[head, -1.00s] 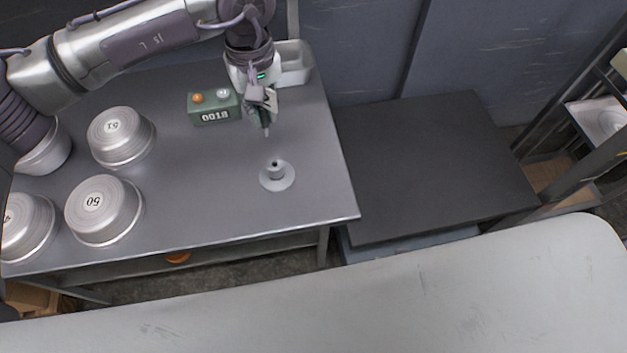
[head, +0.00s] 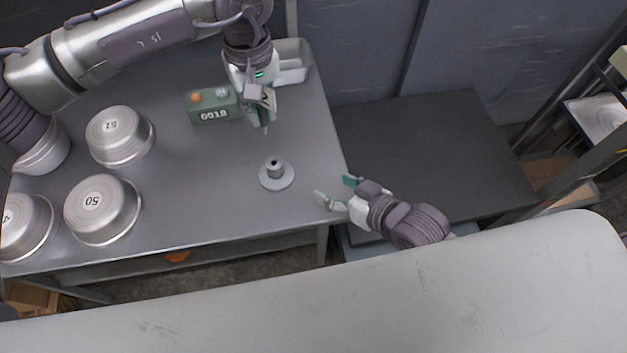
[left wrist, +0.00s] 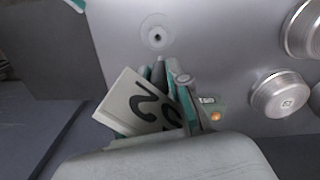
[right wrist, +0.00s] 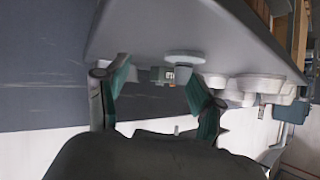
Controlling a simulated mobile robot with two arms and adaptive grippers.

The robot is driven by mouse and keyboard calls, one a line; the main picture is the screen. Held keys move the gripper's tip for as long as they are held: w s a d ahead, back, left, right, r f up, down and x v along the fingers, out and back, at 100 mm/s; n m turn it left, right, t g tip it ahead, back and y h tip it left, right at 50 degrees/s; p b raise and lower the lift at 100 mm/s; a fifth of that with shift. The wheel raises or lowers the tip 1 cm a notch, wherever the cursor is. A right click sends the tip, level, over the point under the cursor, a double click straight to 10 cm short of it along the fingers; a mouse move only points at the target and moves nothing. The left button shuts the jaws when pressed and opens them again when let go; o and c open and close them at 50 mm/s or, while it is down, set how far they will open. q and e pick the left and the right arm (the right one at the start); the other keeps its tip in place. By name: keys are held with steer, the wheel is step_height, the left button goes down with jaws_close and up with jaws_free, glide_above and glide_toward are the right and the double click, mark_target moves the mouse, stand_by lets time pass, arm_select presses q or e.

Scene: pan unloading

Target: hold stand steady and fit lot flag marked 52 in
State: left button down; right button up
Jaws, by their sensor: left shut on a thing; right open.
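The lot flag marked 52 (left wrist: 130,108) is a white plate with black digits, seen in the left wrist view. My left gripper (head: 264,112) is shut on it and holds it above the table, behind the stand; its thin stem points down in the head view. The stand (head: 276,176) is a round grey base with a short upright socket, empty at the top; it also shows in the left wrist view (left wrist: 157,36). My right gripper (head: 336,190) is open and empty at the table's right edge, to the right of the stand. The right wrist view shows the stand (right wrist: 184,57) beyond its open fingers.
A green box reading 0018 (head: 214,115) stands behind and left of the stand. Upturned round pans, marked 51 (head: 120,135) and 50 (head: 103,209) among them, fill the left. A pale tray (head: 293,66) is at the back. The table around the stand is clear.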

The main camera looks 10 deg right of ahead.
mark_target(280, 169)
steer(key=a+r+n, duration=0.1)
steer(key=a+r+n+y, duration=0.1)
steer(key=a, duration=0.1)
steer(key=a+r+n+y, duration=0.1)
steer(key=a, duration=0.1)
steer(key=shift+w+n, duration=0.4)
steer(key=x, duration=1.1)
steer(key=shift+w+a, duration=0.3)
steer(key=shift+a, duration=0.05)
steer(key=shift+c, duration=0.3)
jaws_close()
arm_select(q)
steer(key=shift+m+g, duration=0.4)
steer(key=shift+m, duration=0.4)
steer(key=shift+s+d+f, duration=0.1)
steer(key=shift+f, duration=1)
steer(key=shift+s+d+f, duration=0.1)
steer(key=shift+f, duration=0.95)
